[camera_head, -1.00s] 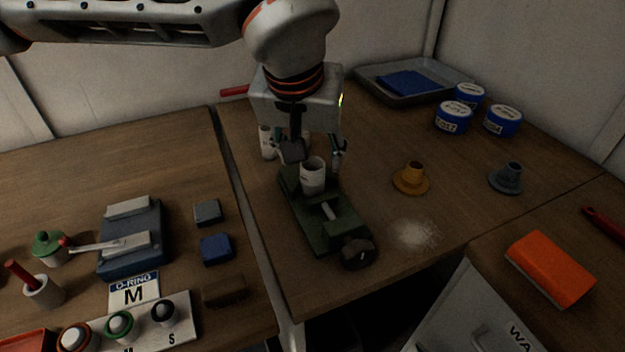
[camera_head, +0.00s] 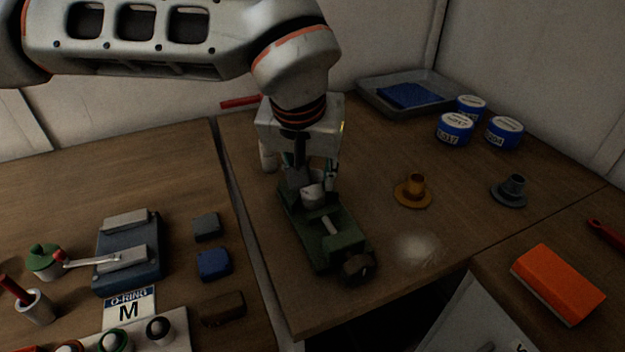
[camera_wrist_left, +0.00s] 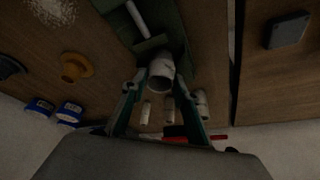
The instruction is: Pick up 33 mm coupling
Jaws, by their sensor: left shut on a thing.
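A white, cup-like coupling (camera_head: 313,194) stands at the far end of the green vise (camera_head: 336,245), in or just above its jaws; I cannot tell which. Its size marking is not readable. My left gripper (camera_head: 312,183) points down over it, shut on it with a finger on each side. In the left wrist view the coupling (camera_wrist_left: 161,71) shows between the two fingers of the gripper (camera_wrist_left: 161,82), beside the green vise body (camera_wrist_left: 150,38). The gripper hides part of the coupling in the head view. My right gripper is not in view.
More white cylinders (camera_wrist_left: 200,104) stand behind the vise. To the right are an orange flanged part (camera_head: 414,191), a grey flanged part (camera_head: 511,191), blue-and-white tubs (camera_head: 455,129) and a tray (camera_head: 376,97). A blue-grey fixture (camera_head: 128,262) sits on the left table.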

